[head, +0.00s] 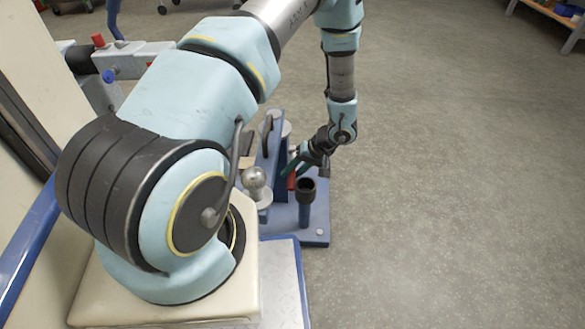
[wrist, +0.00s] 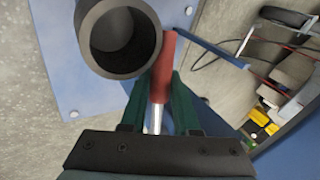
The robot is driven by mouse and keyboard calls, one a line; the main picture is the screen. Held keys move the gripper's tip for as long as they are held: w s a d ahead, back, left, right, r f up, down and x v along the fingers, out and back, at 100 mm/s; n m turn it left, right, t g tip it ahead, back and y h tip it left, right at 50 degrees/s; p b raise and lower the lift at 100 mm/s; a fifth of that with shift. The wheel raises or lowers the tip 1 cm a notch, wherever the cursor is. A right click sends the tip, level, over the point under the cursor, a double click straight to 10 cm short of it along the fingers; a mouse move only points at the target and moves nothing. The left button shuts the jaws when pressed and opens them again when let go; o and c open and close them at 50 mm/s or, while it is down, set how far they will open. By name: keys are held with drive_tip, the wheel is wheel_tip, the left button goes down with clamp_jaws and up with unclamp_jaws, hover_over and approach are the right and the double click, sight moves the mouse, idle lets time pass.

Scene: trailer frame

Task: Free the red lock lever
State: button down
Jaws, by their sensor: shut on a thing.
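The red lock lever (wrist: 164,60) has a red grip on a pale metal shaft and stands between my gripper's green fingers in the wrist view. My gripper (wrist: 160,88) is shut on it. In the head view the red lever (head: 292,182) shows as a small red piece, partly hidden by my gripper (head: 291,167). The lever's lower end is hidden by the fingers and the gripper body. A dark round tube (wrist: 125,69) with an open mouth lies right beside the lever in the wrist view.
The same tube (head: 305,207) stands on a blue base plate (head: 318,232) in the head view. A metal ball hitch (head: 255,179) stands left of it, near a blue upright. Open grey floor (head: 450,190) lies to the right. Cables and boxes (wrist: 292,70) lie at the wrist view's right.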

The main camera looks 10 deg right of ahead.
drive_tip(key=shift+a+r+m+g+p, duration=0.1)
drive_tip(key=shift+r+m+g+p, duration=0.2)
drive_tip(key=shift+r+g+p, duration=1)
drive_tip(key=shift+s+f+p, duration=0.1)
drive_tip(key=shift+f+p, duration=0.05)
drive_tip(key=shift+p, duration=0.5)
drive_tip(key=c, duration=0.7)
unclamp_jaws()
drive_tip(key=shift+o, duration=0.2)
drive_tip(key=p+v, duration=0.2)
drive_tip(key=v, duration=0.8)
drive_tip(key=shift+d+r, duration=0.2)
drive_tip(key=shift+d, duration=0.25)
